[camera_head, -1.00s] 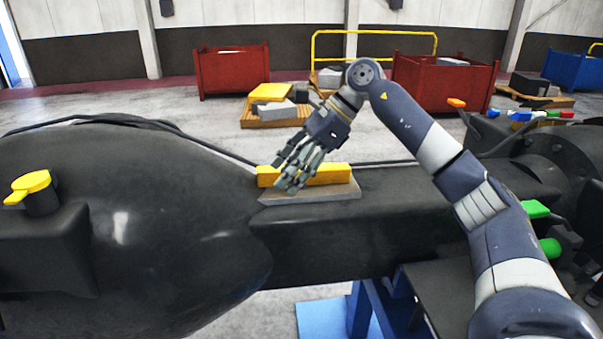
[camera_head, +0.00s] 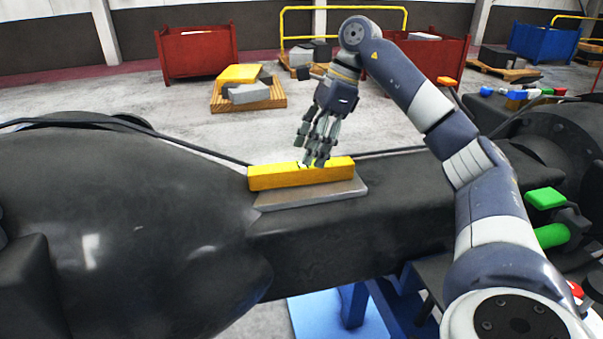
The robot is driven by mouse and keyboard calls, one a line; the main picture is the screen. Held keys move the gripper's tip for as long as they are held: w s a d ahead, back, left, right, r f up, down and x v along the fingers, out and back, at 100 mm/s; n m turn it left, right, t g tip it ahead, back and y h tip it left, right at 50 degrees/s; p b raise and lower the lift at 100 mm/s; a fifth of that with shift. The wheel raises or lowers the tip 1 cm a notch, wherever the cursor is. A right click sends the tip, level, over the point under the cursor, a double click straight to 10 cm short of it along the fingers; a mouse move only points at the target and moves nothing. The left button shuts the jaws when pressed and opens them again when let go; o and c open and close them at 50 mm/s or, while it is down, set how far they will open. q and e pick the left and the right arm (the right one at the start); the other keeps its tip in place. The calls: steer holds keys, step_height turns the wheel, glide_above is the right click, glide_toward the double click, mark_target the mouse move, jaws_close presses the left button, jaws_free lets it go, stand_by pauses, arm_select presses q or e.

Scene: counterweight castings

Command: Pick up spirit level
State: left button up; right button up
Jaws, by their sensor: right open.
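The spirit level appears to be the long yellow bar (camera_head: 275,177). It lies on a flat grey plate (camera_head: 325,191) on top of the dark beam. My right gripper (camera_head: 317,163) comes down from above and behind the bar, with its fingers open, pointing down at the bar's upper edge near its middle. A small pale spot on the bar's top shows beside the fingers. The fingertips overlap the bar in the picture; I cannot tell whether they touch it. My left gripper is not in view.
The dark beam (camera_head: 400,195) runs between a large dark rounded casting (camera_head: 130,220) at left and machinery at right. A dark cable runs behind the bar. Red bins (camera_head: 197,52), a blue bin (camera_head: 545,40) and a loaded pallet (camera_head: 250,98) stand on the floor behind.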

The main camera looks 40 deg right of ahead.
mark_target(302, 168)
steer(key=shift+w+a+f, duration=0.1)
steer(key=shift+w+f, duration=0.05)
steer(key=shift+f, duration=0.25)
steer(key=shift+w+f, duration=0.2)
steer(key=shift+f, duration=0.15)
steer(key=x, duration=0.2)
steer(key=p+x, duration=0.1)
steer(key=x, duration=0.1)
steer(key=shift+w+f, duration=0.1)
steer(key=shift+f, duration=0.3)
steer(key=shift+c, duration=1.3)
steer(key=c, duration=0.9)
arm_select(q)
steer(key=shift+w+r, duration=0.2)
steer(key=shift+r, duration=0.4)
arm_select(e)
jaws_close()
